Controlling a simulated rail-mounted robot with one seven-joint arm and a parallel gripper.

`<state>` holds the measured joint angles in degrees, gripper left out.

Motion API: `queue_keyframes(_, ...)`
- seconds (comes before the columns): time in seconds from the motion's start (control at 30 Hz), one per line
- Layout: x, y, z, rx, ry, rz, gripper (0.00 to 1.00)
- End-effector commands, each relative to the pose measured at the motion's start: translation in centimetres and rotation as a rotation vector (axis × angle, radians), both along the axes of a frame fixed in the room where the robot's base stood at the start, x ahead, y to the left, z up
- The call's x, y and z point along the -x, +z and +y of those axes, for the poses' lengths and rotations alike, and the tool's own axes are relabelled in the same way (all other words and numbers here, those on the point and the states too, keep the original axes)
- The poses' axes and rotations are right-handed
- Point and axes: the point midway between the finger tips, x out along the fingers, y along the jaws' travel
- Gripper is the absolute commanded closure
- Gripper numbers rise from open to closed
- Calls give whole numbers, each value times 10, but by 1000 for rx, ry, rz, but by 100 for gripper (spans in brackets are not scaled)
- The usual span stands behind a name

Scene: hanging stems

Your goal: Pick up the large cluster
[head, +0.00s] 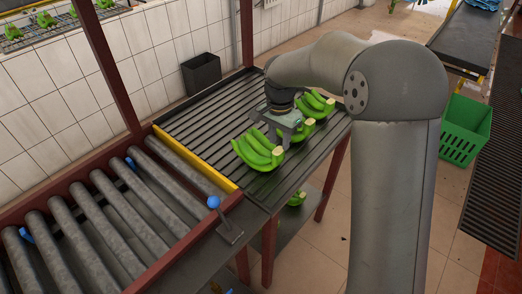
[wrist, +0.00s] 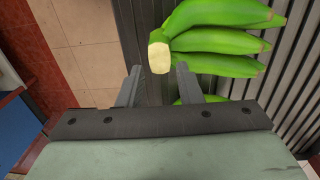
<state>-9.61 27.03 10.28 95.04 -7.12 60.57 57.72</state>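Green banana clusters lie on a dark ribbed table (head: 206,122). The largest-looking cluster (head: 257,150) is at the front left, beside my gripper (head: 286,118). A second cluster (head: 298,131) is partly hidden under the gripper, and a third (head: 318,103) lies behind it. In the wrist view my gripper (wrist: 159,75) is open, its two fingers apart. The pale cut crown of a cluster (wrist: 220,40) shows just beyond and between the fingertips, with its fingers spreading right. I cannot tell whether they touch. Part of another green cluster (wrist: 200,99) shows below, behind the right finger.
A roller conveyor (head: 100,225) with a yellow edge bar (head: 196,160) adjoins the table's left. A black bin (head: 201,73) stands by the tiled wall. A green crate (head: 464,131) is on the right. More bananas (head: 297,198) lie on a lower shelf.

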Motion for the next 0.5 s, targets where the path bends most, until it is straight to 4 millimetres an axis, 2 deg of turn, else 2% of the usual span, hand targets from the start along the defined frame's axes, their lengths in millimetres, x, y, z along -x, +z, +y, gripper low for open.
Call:
queue_keyframes(0.2, 4, -30, 2, 1, -1, 3, 68)
queue_keyframes(0.5, 4, -37, 2, 0, -1, 0, 68)
